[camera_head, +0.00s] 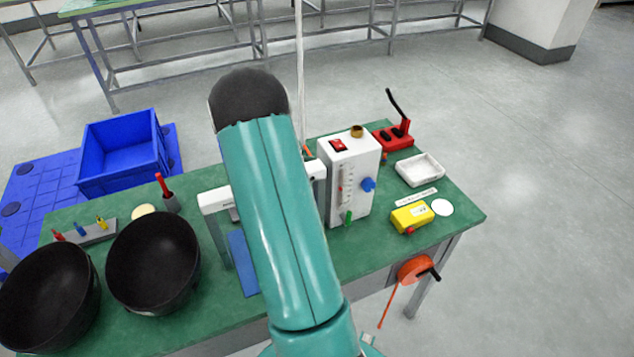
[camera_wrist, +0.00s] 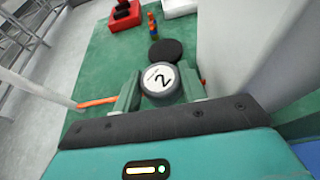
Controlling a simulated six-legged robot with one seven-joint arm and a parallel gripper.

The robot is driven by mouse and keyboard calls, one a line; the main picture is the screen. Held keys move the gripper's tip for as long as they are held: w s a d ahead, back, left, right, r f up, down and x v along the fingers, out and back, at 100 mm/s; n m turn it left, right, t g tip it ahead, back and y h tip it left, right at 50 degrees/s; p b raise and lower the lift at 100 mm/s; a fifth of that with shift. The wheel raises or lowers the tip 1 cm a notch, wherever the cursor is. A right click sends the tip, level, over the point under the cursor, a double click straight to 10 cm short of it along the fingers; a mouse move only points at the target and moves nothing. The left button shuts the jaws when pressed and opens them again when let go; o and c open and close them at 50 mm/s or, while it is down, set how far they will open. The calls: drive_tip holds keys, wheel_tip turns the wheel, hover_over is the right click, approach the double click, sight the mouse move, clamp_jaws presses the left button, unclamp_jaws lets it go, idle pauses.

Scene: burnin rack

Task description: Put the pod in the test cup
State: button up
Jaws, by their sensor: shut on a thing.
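The pod (camera_wrist: 160,79) is a round grey piece with a white top marked "2" in the wrist view. My gripper (camera_wrist: 159,88) is shut on it, with one green finger at each side. A dark round disc-like piece (camera_wrist: 166,50) shows just beyond the pod over the green table; I cannot tell whether it is the test cup. In the head view my arm hides the gripper and pod. A small brass-coloured round cup (camera_head: 357,131) sits on top of the white test box (camera_head: 350,180); I cannot tell whether this is the test cup.
The green table (camera_head: 450,205) holds a red clamp-like tool (camera_head: 392,138), a white tray (camera_head: 420,170), a yellow meter (camera_head: 411,217) and two black bowls (camera_head: 153,262). In the wrist view a large pale wall (camera_wrist: 235,50) stands close to the right of the pod. A blue crate (camera_head: 122,150) is at left.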

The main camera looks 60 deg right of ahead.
drive_tip(key=shift+f, duration=3.2)
drive_tip(key=shift+f, duration=0.1)
drive_tip(key=o, duration=0.9)
drive_tip(key=shift+o, duration=0.2)
